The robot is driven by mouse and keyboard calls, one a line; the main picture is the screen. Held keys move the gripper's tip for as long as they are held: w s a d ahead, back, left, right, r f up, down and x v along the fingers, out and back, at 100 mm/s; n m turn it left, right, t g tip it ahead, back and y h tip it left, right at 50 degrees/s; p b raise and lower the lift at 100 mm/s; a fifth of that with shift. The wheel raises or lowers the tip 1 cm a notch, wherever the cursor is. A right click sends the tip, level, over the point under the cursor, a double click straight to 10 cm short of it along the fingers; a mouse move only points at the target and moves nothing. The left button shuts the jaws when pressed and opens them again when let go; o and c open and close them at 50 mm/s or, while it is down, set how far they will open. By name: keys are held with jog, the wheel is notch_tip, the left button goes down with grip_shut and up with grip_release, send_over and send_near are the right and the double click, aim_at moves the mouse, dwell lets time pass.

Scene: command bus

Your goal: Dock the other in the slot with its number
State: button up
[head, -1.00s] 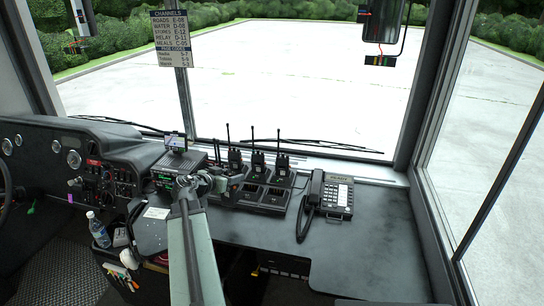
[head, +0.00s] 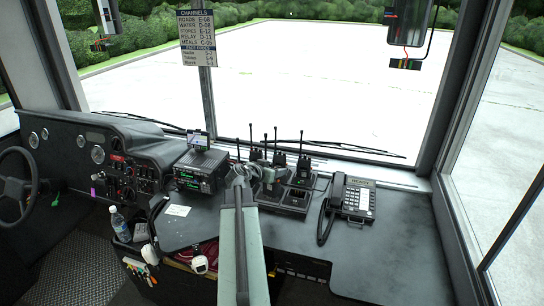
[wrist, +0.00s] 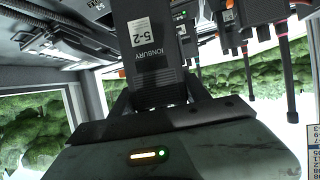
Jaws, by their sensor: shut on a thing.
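My gripper (head: 266,178) is shut on a black handheld radio. The held radio (wrist: 165,60) fills the upper middle of the wrist view; its white label reads 5-2, with lettering like "IONBURY" beside it. In the head view it is small and partly merged with the radios behind. The dock (head: 292,203) is a black rack on the dashboard, with empty slots in its front part. Docked radios (head: 302,172) with upright antennas stand in its back part. My gripper and arm hide the rack's left side. The slot numbers are too small to read.
A desk phone (head: 355,198) stands right of the rack, and a box with green displays (head: 198,172) stands left. A channel sign (head: 197,38) hangs on the windscreen post. The counter right of the phone is clear. A bottle (head: 119,224) stands lower left.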

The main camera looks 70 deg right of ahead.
jog(key=w+d+r+n+t, duration=0.1)
jog(key=w+d+n+t, duration=0.1)
jog(key=d, duration=0.5)
jog(key=shift+w+d+n+t+h, duration=0.3)
jog(key=shift+w+n+t, duration=0.1)
jog(key=shift+w+t, duration=0.3)
notch_tip(320, 180, down, 8)
jog(key=b, duration=0.7)
jog(key=shift+b, duration=0.4)
jog(key=shift+f, duration=0.1)
jog(key=o, duration=1.7)
jog(key=shift+a, duration=0.1)
jog(key=p+v, duration=0.2)
jog(key=v, duration=0.6)
jog(key=shift+p, duration=0.4)
